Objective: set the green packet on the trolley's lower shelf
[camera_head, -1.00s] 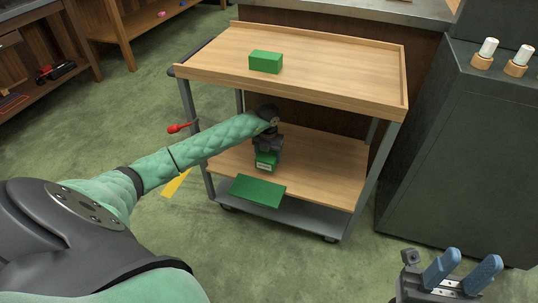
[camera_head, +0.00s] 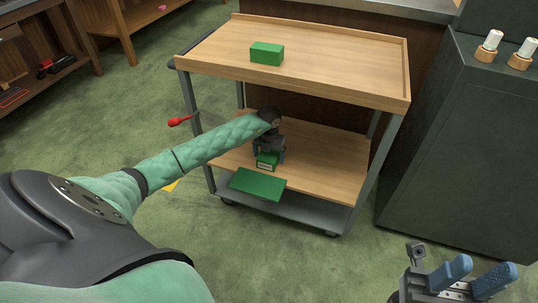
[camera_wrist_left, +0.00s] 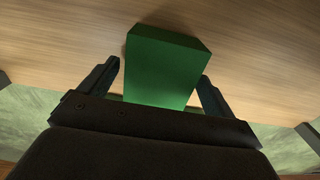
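In the left wrist view the packet (camera_wrist_left: 165,70) lies between the two fingers (camera_wrist_left: 160,80). The fingers stand apart, with a clear gap on the left side; contact on the right is hard to tell. My right gripper (camera_head: 472,278) is open and empty at the lower right, away from the trolley.
Another green box (camera_head: 266,54) stands on the trolley's top shelf (camera_head: 340,65), above my left forearm. Grey posts (camera_head: 378,165) frame the lower shelf. A dark cabinet (camera_head: 455,150) stands to the right. The shelf's right part is clear.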

